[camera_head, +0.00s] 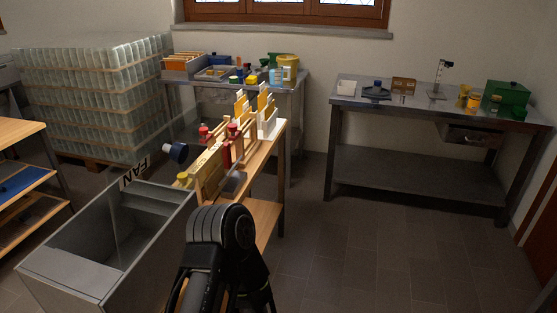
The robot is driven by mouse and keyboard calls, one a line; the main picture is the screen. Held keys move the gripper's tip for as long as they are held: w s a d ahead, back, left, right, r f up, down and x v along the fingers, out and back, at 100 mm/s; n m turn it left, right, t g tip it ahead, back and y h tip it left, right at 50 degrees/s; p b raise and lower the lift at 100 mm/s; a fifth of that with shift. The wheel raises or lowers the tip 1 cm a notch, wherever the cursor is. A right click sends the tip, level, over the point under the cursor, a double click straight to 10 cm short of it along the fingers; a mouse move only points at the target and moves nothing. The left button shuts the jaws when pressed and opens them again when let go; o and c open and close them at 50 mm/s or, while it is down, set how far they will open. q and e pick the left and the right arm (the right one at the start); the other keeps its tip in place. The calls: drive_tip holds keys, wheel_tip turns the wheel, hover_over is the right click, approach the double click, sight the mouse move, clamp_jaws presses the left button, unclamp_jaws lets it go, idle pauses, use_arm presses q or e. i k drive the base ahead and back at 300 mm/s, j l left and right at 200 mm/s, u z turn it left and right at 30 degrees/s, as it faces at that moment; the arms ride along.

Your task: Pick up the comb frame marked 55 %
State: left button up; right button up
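Upright yellow comb-like frames stand at the far end of a narrow wooden bench, one at the left (240,106) and one at the right (262,98). White holders (270,126) stand around their lower parts. No 55 % mark can be read at this size, so I cannot tell which frame bears it. A black arm link of mine rises at the bottom middle, in front of the bench's near end. Neither of my grippers can be made out.
An open grey tank (62,279) stands at front left beside the wooden bench (264,190). Metal tables stand behind (300,82) and at right (420,113). The right floor is clear.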

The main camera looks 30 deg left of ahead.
sight(205, 166)
drive_tip(key=i+l, duration=0.1)
drive_tip(key=i, duration=0.4)
drive_tip(key=i+l, duration=0.15)
drive_tip(key=i, duration=0.3)
drive_tip(key=i+u, duration=0.8)
drive_tip(key=u, duration=0.15)
drive_tip(key=i+l+u, duration=0.3)
drive_tip(key=u, duration=0.15)
drive_tip(key=i+l+u, duration=0.35)
drive_tip(key=u, duration=0.15)
drive_tip(key=i+l+u, duration=0.3)
drive_tip(key=l+u, duration=0.25)
drive_tip(key=l, duration=0.25)
drive_tip(key=i+l+u, duration=0.1)
drive_tip(key=l+u, duration=0.2)
drive_tip(key=l, duration=0.15)
